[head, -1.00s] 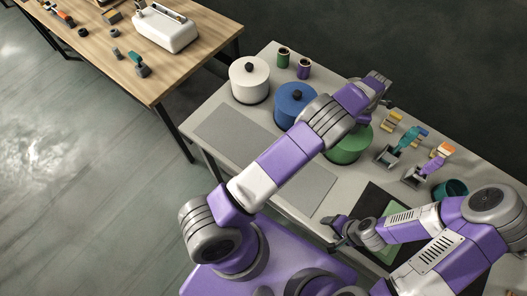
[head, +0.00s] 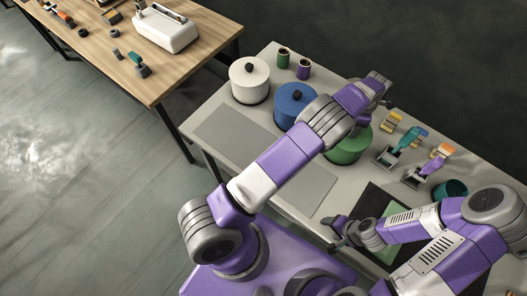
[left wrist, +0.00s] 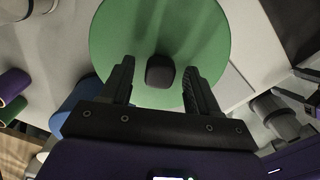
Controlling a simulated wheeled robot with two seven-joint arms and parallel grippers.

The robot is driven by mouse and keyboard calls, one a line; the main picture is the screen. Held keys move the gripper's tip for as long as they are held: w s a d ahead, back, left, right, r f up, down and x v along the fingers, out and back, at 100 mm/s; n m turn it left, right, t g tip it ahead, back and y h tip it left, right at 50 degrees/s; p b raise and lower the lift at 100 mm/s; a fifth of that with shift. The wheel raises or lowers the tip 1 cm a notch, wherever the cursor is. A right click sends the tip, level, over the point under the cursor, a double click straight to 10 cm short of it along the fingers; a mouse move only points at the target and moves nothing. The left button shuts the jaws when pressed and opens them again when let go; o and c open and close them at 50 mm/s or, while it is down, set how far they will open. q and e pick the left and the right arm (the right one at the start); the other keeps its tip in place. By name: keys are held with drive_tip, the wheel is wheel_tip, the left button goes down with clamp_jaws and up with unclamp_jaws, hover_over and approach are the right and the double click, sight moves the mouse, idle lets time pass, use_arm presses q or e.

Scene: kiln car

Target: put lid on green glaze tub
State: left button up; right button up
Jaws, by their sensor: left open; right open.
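The green glaze tub (head: 350,148) stands on the grey table, partly hidden behind my left arm in the head view. In the left wrist view a round green lid (left wrist: 118,38) with a dark knob (left wrist: 160,72) fills the middle. The lid appears to lie on the tub, but its seating cannot be told. My left gripper (left wrist: 158,78) is open above the lid, with the knob between its two fingers and gaps on both sides. My right gripper (head: 340,230) is open and empty by the table's front edge, near a dark mat.
A blue tub (head: 294,103) and a white tub (head: 249,80), both lidded, stand left of the green one. Small jars (head: 303,69) stand behind. Coloured-handled tools (head: 408,140) and a teal cup (head: 450,190) are to the right. A grey flat panel (head: 290,178) lies in front.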

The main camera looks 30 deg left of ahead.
use_arm(q)
drive_tip(key=shift+r, duration=0.15)
drive_tip(key=shift+r+p, duration=2.55)
drive_tip(key=shift+r, duration=1.35)
use_arm(e)
drive_tip(key=shift+r, duration=2.55)
drive_tip(key=shift+f, duration=0.25)
use_arm(q)
wheel_tip(320, 180, up, 8)
drive_tip(key=shift+f, duration=0.25)
